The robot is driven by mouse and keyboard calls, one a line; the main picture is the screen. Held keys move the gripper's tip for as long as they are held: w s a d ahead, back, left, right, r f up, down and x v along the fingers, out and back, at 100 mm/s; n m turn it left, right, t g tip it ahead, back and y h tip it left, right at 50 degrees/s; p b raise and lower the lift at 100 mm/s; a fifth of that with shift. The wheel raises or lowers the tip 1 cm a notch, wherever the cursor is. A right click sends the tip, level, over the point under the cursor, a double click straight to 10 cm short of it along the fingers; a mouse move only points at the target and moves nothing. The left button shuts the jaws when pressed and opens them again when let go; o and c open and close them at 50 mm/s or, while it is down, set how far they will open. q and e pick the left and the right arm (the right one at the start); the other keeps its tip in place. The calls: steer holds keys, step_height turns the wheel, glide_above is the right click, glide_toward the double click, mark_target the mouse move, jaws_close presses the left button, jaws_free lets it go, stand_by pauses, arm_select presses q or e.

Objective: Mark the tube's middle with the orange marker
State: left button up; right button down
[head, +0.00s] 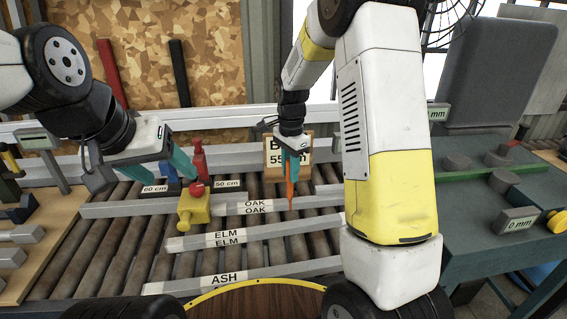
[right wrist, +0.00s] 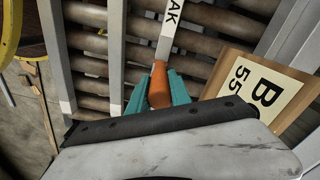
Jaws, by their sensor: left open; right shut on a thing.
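My right gripper (head: 290,158) is shut on the orange marker (head: 291,185), which points down with its tip over the grey bar labelled OAK (head: 320,199). In the right wrist view the marker (right wrist: 159,88) sits between the teal fingers, in line with the bar's labelled end (right wrist: 170,30). I cannot tell whether the tip touches. Grey bars labelled ELM (head: 290,228) and ASH (head: 300,267) lie nearer me. I cannot tell which is the tube. My left gripper (head: 174,160) is open at the left, near a red-topped yellow block (head: 194,208).
The bars lie across a roller bed (head: 130,235). Labels read 60 cm (head: 154,189) and 50 cm (head: 228,183). A red upright piece (head: 199,160) and a wooden board with a white sign (head: 272,162) stand behind. A green bench (head: 480,215) with grey blocks is at the right.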

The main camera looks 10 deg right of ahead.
steer(key=shift+r, duration=3.35)
